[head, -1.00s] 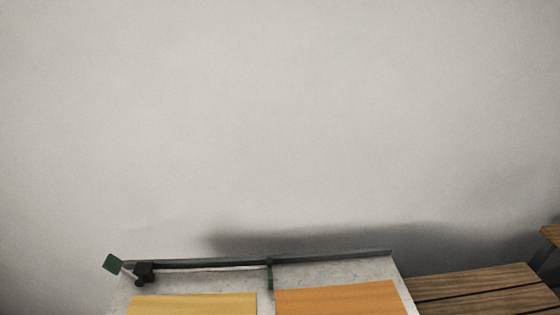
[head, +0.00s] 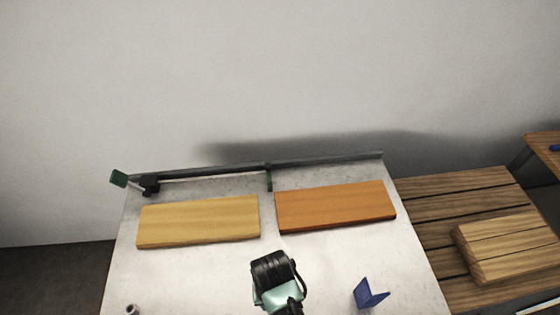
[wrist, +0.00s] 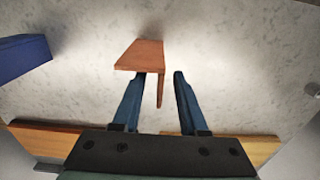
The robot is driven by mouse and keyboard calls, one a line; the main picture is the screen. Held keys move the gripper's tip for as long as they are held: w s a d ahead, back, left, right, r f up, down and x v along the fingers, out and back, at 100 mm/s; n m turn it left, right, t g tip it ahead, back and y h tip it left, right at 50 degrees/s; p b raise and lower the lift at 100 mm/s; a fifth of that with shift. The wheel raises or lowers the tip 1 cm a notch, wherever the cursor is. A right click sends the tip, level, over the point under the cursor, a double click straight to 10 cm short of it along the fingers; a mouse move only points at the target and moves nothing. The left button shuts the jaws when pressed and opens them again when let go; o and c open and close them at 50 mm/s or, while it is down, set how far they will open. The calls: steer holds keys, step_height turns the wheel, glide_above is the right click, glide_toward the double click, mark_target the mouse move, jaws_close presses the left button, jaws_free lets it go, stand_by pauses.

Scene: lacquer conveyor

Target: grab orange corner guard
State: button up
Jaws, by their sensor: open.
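The orange corner guard (wrist: 140,56) shows in the wrist view as a brown-orange L-shaped piece, just above the fingertips in the picture. One face is broad, and a thin face runs down between the two fingers. My gripper (wrist: 159,77) is open, with its blue fingers on either side of that thin face. The left fingertip lies at the edge of the broad face; I cannot tell whether it touches. In the head view only part of my arm shows, and the corner guard and fingertips are not visible.
A blue corner guard (head: 368,294) stands to the right on the pale table (head: 200,275); it also shows in the wrist view (wrist: 22,57). A yellow board (head: 198,221) and an orange board (head: 335,206) lie behind. A slatted wooden bench (head: 450,188) is at right.

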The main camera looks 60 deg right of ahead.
steer(key=shift+f, duration=1.15)
jaws_close()
